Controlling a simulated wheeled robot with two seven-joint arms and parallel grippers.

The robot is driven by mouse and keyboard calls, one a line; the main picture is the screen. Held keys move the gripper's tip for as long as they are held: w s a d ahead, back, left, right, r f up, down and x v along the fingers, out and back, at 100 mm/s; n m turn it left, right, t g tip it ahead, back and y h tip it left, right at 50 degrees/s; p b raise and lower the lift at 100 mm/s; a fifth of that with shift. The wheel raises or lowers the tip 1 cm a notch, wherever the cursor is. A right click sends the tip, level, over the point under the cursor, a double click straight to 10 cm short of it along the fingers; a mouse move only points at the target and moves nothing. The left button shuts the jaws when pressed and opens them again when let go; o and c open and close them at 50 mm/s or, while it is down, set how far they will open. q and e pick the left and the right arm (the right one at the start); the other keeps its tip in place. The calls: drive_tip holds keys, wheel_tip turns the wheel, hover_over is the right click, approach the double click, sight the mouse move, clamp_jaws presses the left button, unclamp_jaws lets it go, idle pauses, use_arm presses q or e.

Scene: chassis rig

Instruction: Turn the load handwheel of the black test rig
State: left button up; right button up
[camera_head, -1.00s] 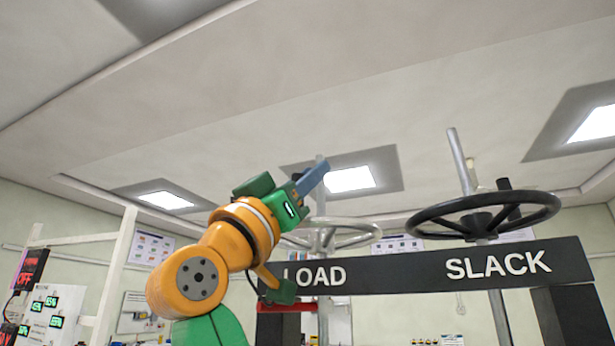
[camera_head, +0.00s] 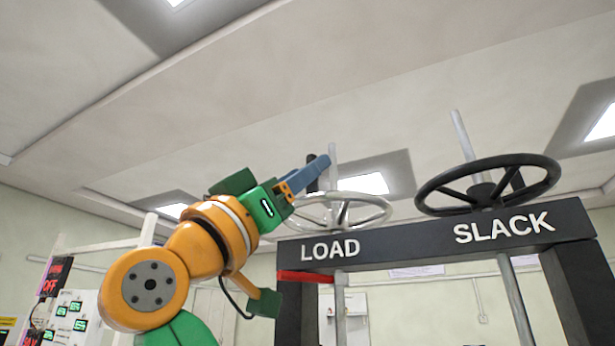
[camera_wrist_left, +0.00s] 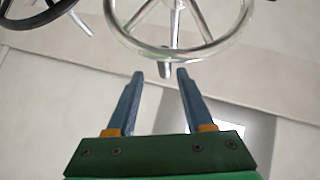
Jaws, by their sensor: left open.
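The load handwheel (camera_head: 375,209) is a silver spoked wheel above the LOAD label on the black test rig (camera_head: 400,247). It also shows at the top of the left wrist view (camera_wrist_left: 120,35). My left gripper (camera_head: 320,162) has its blue fingers near the wheel's left far side, tips a little above the rim in the picture. In the left wrist view the fingers (camera_wrist_left: 160,76) are apart and empty. My right gripper is out of view.
A black handwheel (camera_head: 545,185) stands above the SLACK label at the right. A red bar (camera_head: 305,276) sits below the LOAD end of the beam. White frames and display panels (camera_head: 68,310) stand at the lower left. Open air lies above the rig.

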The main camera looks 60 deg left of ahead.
use_arm(q)
drive_tip(key=r+n+g+y+p, duration=0.1)
drive_tip(key=y+p, duration=0.1)
drive_tip(key=p, duration=0.1)
drive_tip(key=w+a+n+g+y+p, duration=0.1)
drive_tip(key=y+p, duration=0.2)
drive_tip(key=w+r+n+g+y+p, duration=0.1)
drive_tip(key=n+y+p, duration=0.1)
drive_tip(key=y+p, duration=0.1)
drive_tip(key=shift+w+a+r+g+p, duration=0.25)
drive_tip(key=shift+r+g+p, duration=0.05)
drive_tip(key=shift+r+g, duration=0.1)
drive_tip(key=shift+f, duration=0.15)
drive_tip(key=shift+d, duration=0.1)
clamp_jaws()
idle(0.5)
